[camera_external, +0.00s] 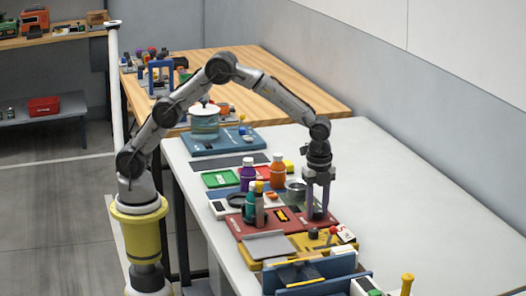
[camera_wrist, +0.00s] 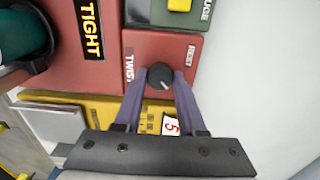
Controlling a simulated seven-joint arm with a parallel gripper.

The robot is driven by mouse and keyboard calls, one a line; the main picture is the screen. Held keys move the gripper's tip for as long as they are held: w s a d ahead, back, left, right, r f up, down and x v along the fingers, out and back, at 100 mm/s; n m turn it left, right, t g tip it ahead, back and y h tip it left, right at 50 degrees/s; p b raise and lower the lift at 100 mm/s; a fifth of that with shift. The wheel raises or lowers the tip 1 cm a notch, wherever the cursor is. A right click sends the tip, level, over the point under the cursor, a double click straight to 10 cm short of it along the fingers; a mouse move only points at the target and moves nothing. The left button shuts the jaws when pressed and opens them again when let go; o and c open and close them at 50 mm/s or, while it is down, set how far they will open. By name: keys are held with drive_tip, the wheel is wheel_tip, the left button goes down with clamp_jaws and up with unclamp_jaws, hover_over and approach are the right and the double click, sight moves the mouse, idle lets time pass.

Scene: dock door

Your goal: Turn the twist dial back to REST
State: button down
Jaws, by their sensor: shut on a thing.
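The twist dial (camera_wrist: 160,77) is a small round dark knob on a red panel (camera_wrist: 145,47). In the wrist view the word TWIST is printed to its left and REST to its upper right. A pale pointer mark shows on the knob, but its exact direction is too small to read. My gripper (camera_wrist: 161,75) has its two purple fingers closed on either side of the dial.
A yellow panel (camera_external: 321,244) with a dark knob and a small card (camera_wrist: 171,126) lies in front. A green bottle (camera_external: 250,207), a purple bottle (camera_external: 248,177) and an orange bottle (camera_external: 277,170) stand left of my gripper. The white table (camera_external: 385,190) is clear to the right.

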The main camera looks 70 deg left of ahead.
drive_tip(key=shift+n, duration=0.3)
drive_tip(key=n, duration=0.3)
drive_tip(key=shift+n, duration=0.3)
drive_tip(key=n, duration=0.4)
drive_tip(key=shift+r+n, duration=0.1)
drive_tip(key=shift+n, duration=0.2)
drive_tip(key=n, duration=0.4)
drive_tip(key=shift+n, duration=2.5)
drive_tip(key=c, duration=0.5)
unclamp_jaws()
